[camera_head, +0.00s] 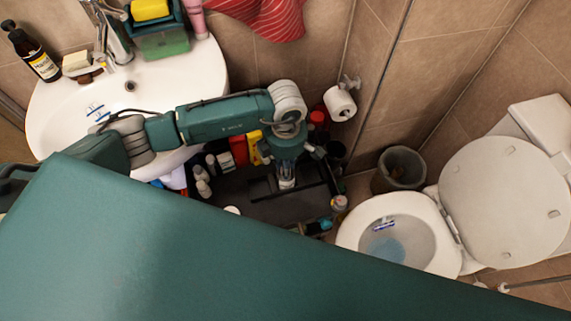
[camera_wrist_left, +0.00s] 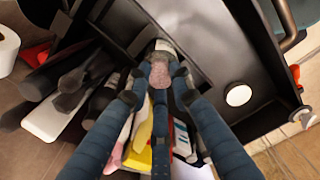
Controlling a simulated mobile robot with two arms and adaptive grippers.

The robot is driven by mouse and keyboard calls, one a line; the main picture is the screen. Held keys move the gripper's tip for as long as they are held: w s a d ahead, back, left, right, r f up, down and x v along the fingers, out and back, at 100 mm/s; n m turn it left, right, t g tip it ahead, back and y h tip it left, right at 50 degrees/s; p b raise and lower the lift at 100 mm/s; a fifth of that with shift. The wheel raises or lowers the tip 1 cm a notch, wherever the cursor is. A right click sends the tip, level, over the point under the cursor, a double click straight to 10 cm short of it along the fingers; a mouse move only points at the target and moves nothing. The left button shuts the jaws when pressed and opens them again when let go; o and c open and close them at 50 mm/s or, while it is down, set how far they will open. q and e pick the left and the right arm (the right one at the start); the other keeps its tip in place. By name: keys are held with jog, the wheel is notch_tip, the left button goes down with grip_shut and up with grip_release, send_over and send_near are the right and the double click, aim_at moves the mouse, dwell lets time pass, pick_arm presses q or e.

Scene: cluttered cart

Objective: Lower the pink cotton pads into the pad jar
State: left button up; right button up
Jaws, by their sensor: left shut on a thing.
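My left gripper (camera_head: 287,160) reaches down over the dark cart (camera_head: 262,211) in the head view. In the wrist view my left gripper (camera_wrist_left: 159,96) is shut on the pink cotton pads (camera_wrist_left: 160,75), a small greyish-pink stack between the fingertips. A pale, clear-looking rim just beyond the pads seems to be the pad jar (camera_wrist_left: 164,47). Pads and jar overlap in this view, so I cannot tell whether the pads are inside the rim or above it. In the head view the gripper hides most of this spot. My right gripper is not in view.
Bottles and other items crowd the cart's left part, near a yellow item (camera_head: 254,146). A white round object (camera_wrist_left: 238,95) stands on the cart, right of the fingers in the wrist view. The sink (camera_head: 190,75), toilet (camera_head: 500,200) and bin (camera_head: 400,168) surround the cart.

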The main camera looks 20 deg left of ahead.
pick_arm(q)
jog(key=shift+r, duration=0.15)
jog(key=o, duration=0.8)
jog(key=shift+r, duration=0.1)
jog(key=shift+r+p, duration=0.8)
jog(key=shift+r, duration=0.6)
